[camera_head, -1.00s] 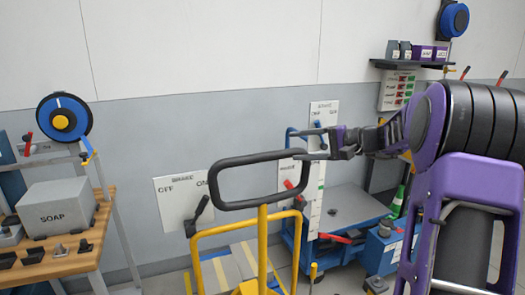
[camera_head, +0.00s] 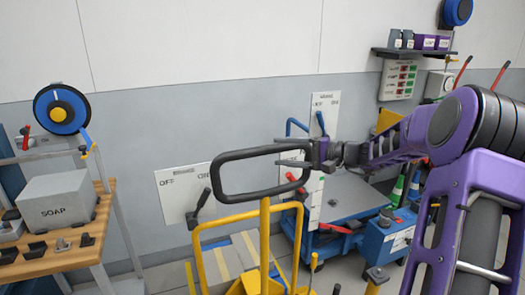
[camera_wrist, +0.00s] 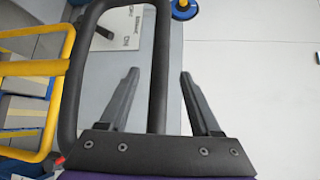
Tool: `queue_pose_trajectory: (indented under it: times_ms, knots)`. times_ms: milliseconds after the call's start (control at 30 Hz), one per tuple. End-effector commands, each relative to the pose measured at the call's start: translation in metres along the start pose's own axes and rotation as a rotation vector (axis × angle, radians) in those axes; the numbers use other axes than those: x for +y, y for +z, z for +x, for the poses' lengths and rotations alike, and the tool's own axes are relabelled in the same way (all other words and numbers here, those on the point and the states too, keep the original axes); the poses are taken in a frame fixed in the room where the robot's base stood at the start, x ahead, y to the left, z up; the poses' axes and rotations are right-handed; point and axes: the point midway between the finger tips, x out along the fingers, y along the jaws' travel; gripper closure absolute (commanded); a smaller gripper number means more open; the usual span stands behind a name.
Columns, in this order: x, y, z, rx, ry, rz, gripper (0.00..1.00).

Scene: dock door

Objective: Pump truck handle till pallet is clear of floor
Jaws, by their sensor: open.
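The truck handle is a black rounded loop (camera_head: 228,156) on a yellow stem (camera_head: 265,235), standing upright in the middle of the head view. My gripper (camera_head: 292,157) is at the loop's right end, with its fingers pointing left. In the wrist view a black handle bar (camera_wrist: 161,50) runs between the two open fingers of my gripper (camera_wrist: 158,73), with a gap on each side. I cannot tell how deep the bar sits. The pallet is not clearly visible; striped grey boards (camera_head: 225,262) show behind the yellow frame (camera_head: 197,262).
A blue cart (camera_head: 345,240) with a grey deck stands behind my gripper to the right. A wooden bench (camera_head: 85,250) with a grey SOAP box (camera_head: 57,200) is at left. A brake lever panel (camera_head: 175,195) is on the wall.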

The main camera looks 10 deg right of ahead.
Motion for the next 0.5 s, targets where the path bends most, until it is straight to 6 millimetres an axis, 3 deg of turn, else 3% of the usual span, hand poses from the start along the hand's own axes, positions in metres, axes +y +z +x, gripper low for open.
queue_pose_trajectory:
  times_ms: [200, 500]
  knots:
    - [0.000, 0.001, 0.043, -0.003, 0.000, 0.001, 0.36]
    - [0.000, 0.000, 0.066, 0.000, 0.001, 0.001, 0.36]
